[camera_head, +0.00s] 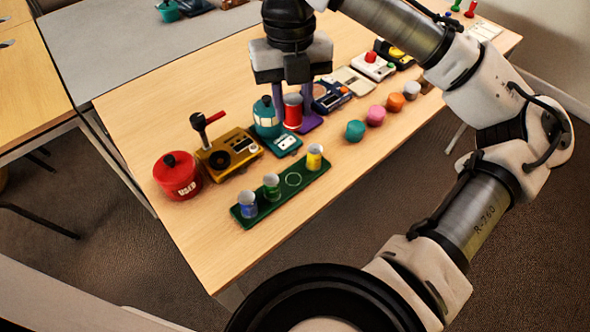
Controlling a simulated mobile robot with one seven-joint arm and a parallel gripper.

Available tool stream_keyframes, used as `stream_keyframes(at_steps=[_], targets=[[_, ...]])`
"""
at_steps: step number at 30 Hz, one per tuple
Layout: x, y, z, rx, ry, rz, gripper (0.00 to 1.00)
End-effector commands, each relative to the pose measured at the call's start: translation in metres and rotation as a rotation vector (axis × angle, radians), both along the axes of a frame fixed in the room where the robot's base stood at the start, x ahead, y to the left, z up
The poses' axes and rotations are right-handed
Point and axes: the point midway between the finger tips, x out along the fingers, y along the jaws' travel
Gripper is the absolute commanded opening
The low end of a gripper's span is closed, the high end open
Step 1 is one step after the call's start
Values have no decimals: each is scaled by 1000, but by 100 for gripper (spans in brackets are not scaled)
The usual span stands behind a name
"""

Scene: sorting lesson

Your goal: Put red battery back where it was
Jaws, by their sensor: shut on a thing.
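My gripper (294,118) points down above the table with its purple fingers shut on the red battery (293,112), a red cylinder with a pale top. The battery is upright; whether its base clears the table is hard to tell. A dark green tray (265,206) lies nearer the front edge, below the gripper in the picture. On it stand a blue battery (248,206), a green battery (272,188) and a yellow battery (314,158).
A red canister (178,178) and a yellow device with a lever (230,152) stand further left. Several coloured caps, including a teal one (355,131), line the right. Table between tray and caps is clear.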

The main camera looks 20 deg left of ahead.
Motion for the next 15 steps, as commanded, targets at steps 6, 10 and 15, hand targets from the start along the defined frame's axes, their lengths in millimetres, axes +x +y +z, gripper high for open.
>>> stream_keyframes(at_steps=[6,10,15], targets=[[-1,0,-64,3,5,1,0],[-1,-1,-96,-1,3,-2,0],[0,0,-126,-1,1,-2,0]])
